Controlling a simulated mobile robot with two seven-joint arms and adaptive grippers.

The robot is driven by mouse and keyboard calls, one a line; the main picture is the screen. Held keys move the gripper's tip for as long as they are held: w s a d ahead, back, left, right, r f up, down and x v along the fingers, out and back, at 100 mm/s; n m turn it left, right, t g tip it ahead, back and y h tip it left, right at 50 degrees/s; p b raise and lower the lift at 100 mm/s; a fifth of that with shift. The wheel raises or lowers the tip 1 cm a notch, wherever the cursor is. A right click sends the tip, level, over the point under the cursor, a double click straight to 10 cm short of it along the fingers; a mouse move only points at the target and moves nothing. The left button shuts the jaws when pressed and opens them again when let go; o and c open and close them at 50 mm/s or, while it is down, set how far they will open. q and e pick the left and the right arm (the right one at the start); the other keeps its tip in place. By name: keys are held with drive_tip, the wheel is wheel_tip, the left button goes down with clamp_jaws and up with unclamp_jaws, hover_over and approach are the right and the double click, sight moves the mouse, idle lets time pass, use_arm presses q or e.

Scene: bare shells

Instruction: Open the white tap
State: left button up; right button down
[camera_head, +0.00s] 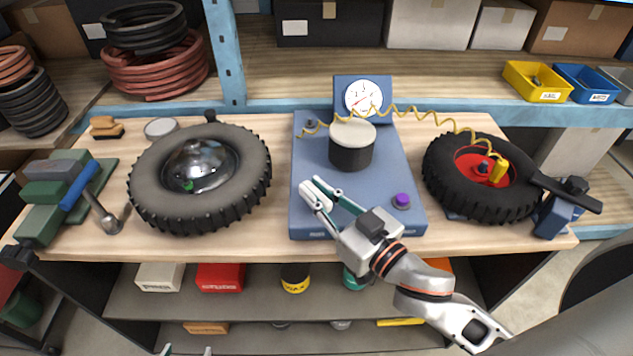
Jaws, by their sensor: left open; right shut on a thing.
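The white tap (314,196) appears as a short pale piece at the front left of the blue base plate (302,222). My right gripper (323,189) reaches in from the lower right and is shut on it. The fingers partly cover the tap, so its exact turn cannot be told. The base plate also carries a black cylinder with a white top (351,151), a purple knob (401,200) at the front right and a round gauge (363,97) at the back. My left gripper (186,350) is open and empty at the bottom edge, only its fingertips showing.
A tyre with a chrome hub (243,150) lies left of the plate. A tyre with a red hub (438,171) lies right, with a yellow coiled hose (430,109) running to it. A vise-like tool (565,209) stands at the right edge, green and blue blocks (60,190) at the left.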

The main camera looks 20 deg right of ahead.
drive_tip(key=shift+r+n+y, duration=0.1)
drive_tip(key=shift+n+y, duration=0.3)
drive_tip(key=shift+y, duration=0.1)
drive_tip(key=shift+n+g+y, duration=0.3)
drive_tip(key=shift+g+y, duration=0.1)
drive_tip(key=shift+y, duration=0.1)
drive_tip(key=shift+n, duration=0.3)
use_arm(q)
drive_tip(key=shift+s+a+f+g, duration=0.3)
drive_tip(key=shift+s+a+f, duration=0.2)
drive_tip(key=shift+s+f, duration=0.25)
use_arm(e)
drive_tip(key=shift+n+g+y, duration=0.3)
drive_tip(key=shift+g+y, duration=0.2)
drive_tip(key=shift+y, duration=0.3)
use_arm(q)
drive_tip(key=shift+w+d+r, duration=0.1)
drive_tip(key=shift+d+r, duration=0.05)
drive_tip(key=shift+w+r, duration=0.15)
drive_tip(key=shift+w, duration=0.2)
use_arm(e)
drive_tip(key=c, duration=2)
unclamp_jaws()
use_arm(q)
drive_tip(key=shift+s, duration=0.2)
use_arm(e)
drive_tip(key=shift+v, duration=5.95)
